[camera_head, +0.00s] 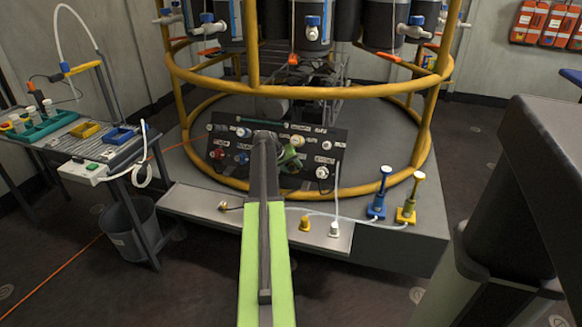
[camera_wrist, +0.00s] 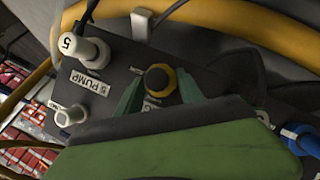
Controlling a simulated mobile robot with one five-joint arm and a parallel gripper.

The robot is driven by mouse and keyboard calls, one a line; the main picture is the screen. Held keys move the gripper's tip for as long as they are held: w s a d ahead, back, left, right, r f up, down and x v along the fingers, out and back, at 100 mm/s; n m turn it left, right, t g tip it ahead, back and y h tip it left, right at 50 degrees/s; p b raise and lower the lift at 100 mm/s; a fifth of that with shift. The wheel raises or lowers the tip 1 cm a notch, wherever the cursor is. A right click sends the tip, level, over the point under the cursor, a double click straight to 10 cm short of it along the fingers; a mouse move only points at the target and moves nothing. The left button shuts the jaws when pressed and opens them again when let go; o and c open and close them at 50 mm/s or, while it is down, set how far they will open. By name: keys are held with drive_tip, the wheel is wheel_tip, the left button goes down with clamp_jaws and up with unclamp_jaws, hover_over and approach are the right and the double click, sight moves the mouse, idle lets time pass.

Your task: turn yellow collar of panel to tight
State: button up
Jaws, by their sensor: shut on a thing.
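The dark panel (camera_head: 226,171) stands tilted on the rosette platform, with several connectors and white labels on it. The yellow collar (camera_wrist: 155,90) shows in the wrist view as a yellow ring around a dark round centre. My gripper (camera_wrist: 158,86) has its green fingers on the left and right sides of the collar and is shut on it. A label just below the collar is partly covered by the fingers. In the head view my gripper (camera_head: 290,158) is at the panel's face, and my arm hides part of the panel.
White connector 5 (camera_wrist: 84,50) with its PUMP label, a second white connector (camera_wrist: 69,116) and a blue connector (camera_wrist: 302,136) are close around my gripper. Yellow rails (camera_head: 310,91) ring the platform. Blue (camera_head: 379,195) and yellow (camera_head: 408,203) plunger-like pieces stand at the platform's right.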

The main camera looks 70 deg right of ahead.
drive_tip(key=shift+s, duration=0.15)
idle(0.3)
drive_tip(key=o, duration=1.4)
drive_tip(key=shift+a+r+p, duration=0.15)
drive_tip(key=shift+r+p, duration=0.2)
drive_tip(key=p+v, duration=1.3)
drive_tip(key=v, duration=0.3)
drive_tip(key=shift+a+r, duration=0.25)
drive_tip(key=shift+w, duration=0.2)
